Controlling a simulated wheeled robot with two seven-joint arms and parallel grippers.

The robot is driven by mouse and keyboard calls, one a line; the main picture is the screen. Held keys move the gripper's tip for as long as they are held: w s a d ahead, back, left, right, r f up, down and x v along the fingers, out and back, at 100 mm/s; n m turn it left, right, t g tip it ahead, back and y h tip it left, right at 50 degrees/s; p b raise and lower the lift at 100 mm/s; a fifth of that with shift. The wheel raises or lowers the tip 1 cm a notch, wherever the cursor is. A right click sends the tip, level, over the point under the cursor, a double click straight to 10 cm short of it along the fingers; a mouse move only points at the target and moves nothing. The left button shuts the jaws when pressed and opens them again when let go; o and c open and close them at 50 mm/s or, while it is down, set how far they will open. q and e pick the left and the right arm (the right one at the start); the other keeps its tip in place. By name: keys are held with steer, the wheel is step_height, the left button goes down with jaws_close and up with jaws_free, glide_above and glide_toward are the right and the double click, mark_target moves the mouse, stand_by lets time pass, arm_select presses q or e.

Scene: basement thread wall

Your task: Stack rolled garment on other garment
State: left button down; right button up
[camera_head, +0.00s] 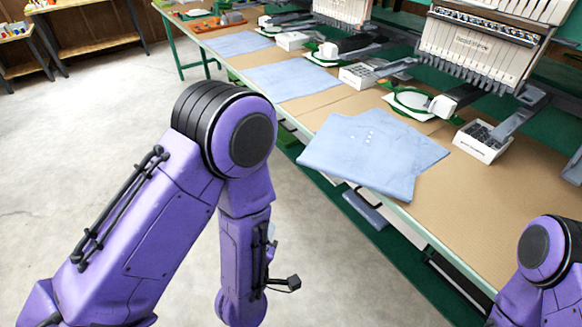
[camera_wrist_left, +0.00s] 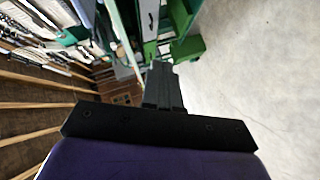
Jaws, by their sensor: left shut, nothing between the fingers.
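A light-blue folded garment (camera_head: 355,155) lies at the near edge of the table, its front corner hanging over the edge. A second light-blue layer (camera_head: 425,148) shows behind it to the right; I cannot tell whether it is a separate garment. No clearly rolled garment shows. My left arm stands left of the table, with its forearm pointing down. My left gripper (camera_wrist_left: 163,88) shows in the left wrist view, its dark fingers shut together and empty, away from the garments. Its fingers do not show in the head view. My right gripper is out of view; only part of that arm shows.
The brown-topped table (camera_head: 475,205) has green legs and a clear stretch at right. Farther along lie more flat blue garments (camera_head: 290,80) (camera_head: 238,43). Embroidery machines (camera_head: 480,50) and a white box (camera_head: 482,141) stand behind. The grey floor (camera_head: 110,120) at left is open.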

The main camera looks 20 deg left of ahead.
arm_select(q)
step_height(320, 180, up, 8)
steer(key=d+n+t, duration=0.2)
steer(key=n+t, duration=0.1)
steer(key=n, duration=0.1)
glide_toward(301, 163)
steer(key=w+a, duration=0.2)
steer(key=a, duration=0.1)
steer(key=w, duration=0.1)
steer(key=w+d, duration=0.1)
steer(key=w, duration=0.1)
steer(key=shift+w+d, duration=0.25)
steer(key=shift+w, duration=0.05)
steer(key=shift+w+d, duration=0.3)
steer(key=shift+w, duration=0.05)
